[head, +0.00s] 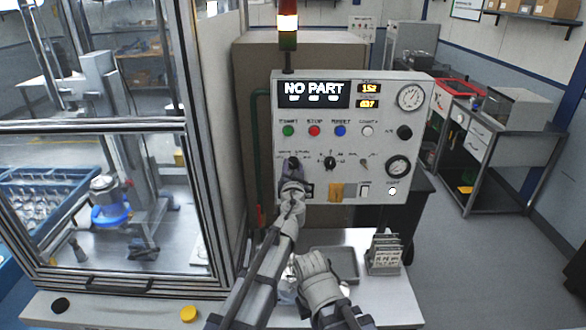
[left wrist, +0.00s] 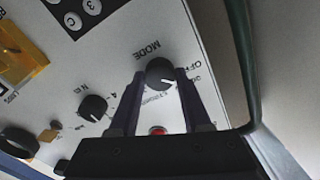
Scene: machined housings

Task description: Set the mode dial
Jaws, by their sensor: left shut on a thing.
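The mode dial (head: 294,160) is a black knob at the lower left of the grey control panel (head: 345,187). In the left wrist view the dial (left wrist: 160,71) sits beside the printed words MODE and OFF. My left gripper (head: 293,168) is at the panel; its two dark fingertips (left wrist: 160,78) are shut on the dial from both sides. They hide part of the dial and its marks, so I cannot tell its exact setting. My right arm's end (head: 318,280) is low over the bench; its fingers cannot be made out.
A second black knob (head: 330,163) is right of the dial; it shows in the left wrist view (left wrist: 94,108). Green, red and blue buttons are above. The display (head: 313,93) reads NO PART. A tray (head: 334,262) and a card holder (head: 384,257) stand on the bench below.

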